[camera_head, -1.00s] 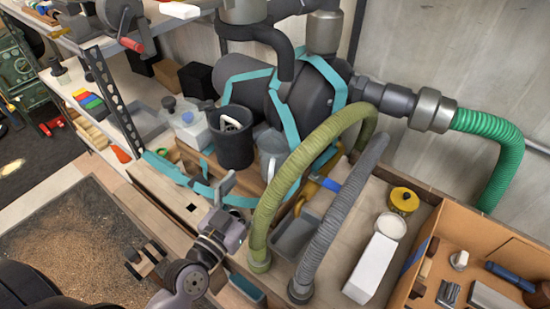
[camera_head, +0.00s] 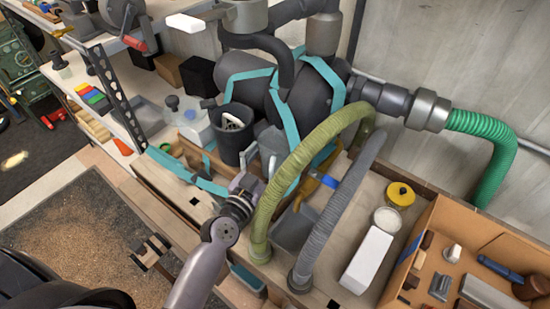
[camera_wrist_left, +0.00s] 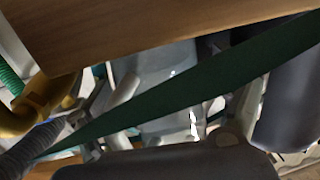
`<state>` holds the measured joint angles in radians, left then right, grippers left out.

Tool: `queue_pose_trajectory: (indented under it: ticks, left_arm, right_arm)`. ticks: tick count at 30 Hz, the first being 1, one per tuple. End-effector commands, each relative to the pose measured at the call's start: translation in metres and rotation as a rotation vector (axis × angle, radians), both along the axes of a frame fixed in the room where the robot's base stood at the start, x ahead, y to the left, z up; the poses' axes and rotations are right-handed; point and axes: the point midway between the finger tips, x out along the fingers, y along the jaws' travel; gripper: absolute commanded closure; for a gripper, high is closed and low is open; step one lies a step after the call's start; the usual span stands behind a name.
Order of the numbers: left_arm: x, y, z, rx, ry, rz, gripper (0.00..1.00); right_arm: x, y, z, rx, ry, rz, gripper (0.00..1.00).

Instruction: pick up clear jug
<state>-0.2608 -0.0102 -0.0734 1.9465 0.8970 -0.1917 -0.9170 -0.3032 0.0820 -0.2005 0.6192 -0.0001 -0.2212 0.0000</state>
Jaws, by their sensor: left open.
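The clear jug (camera_head: 270,144) stands on the wooden bench, beside a dark pot (camera_head: 232,134) and in front of the big dark machine. It is grey and see-through, and its lower part is partly hidden by my gripper. My left gripper (camera_head: 246,180) is open, close in front of the jug and low down. In the left wrist view the pale jug body (camera_wrist_left: 168,72) fills the middle, with a dark green strap crossing in front of it. I cannot tell whether a finger touches the jug.
A green ribbed hose (camera_head: 290,165) and a grey hose (camera_head: 335,215) rise just right of my gripper. Teal straps (camera_head: 185,172) run left and behind. A cardboard box (camera_head: 455,235) is at the right.

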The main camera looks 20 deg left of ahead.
Motion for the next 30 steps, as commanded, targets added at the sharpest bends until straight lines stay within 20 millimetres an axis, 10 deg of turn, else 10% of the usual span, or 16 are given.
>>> queue_pose_trajectory:
  ticks: [30]
  left_arm:
    - [-0.0002, 0.0003, 0.0009, 0.001, -0.002, 0.001, 0.7]
  right_arm:
    - [0.0041, 0.0018, 0.0001, 0.003, -0.007, -0.002, 0.55]
